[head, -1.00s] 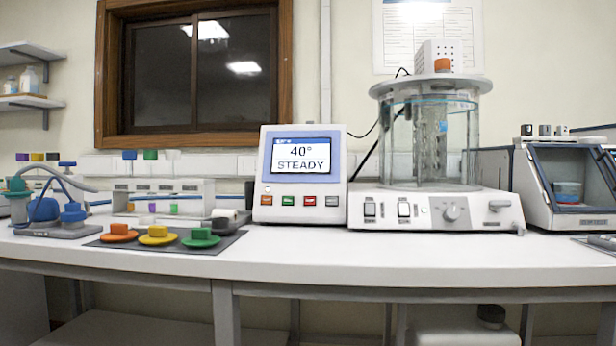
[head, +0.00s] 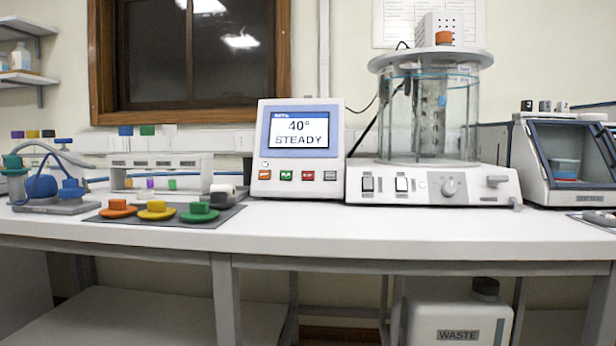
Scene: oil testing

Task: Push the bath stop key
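A bath controller (head: 299,151) stands on the bench in the middle of the head view. Its screen (head: 299,130) reads "40° STEADY". Below the screen is a row of small keys: an orange key (head: 264,175), a green key (head: 286,176), a red key (head: 308,176) and a grey key (head: 330,176). Their labels are too small to read, so I cannot tell which is the stop key. The glass bath (head: 430,115) stands on a white base with switches and a knob (head: 449,187), right of the controller. Neither of my grippers shows.
Orange, yellow and green lidded pieces (head: 156,210) lie on a dark mat (head: 224,216) at the front left. A pump-like device with blue parts (head: 55,190) stands far left, an open-fronted cabinet (head: 570,165) far right. The bench front (head: 380,232) before the controller is clear.

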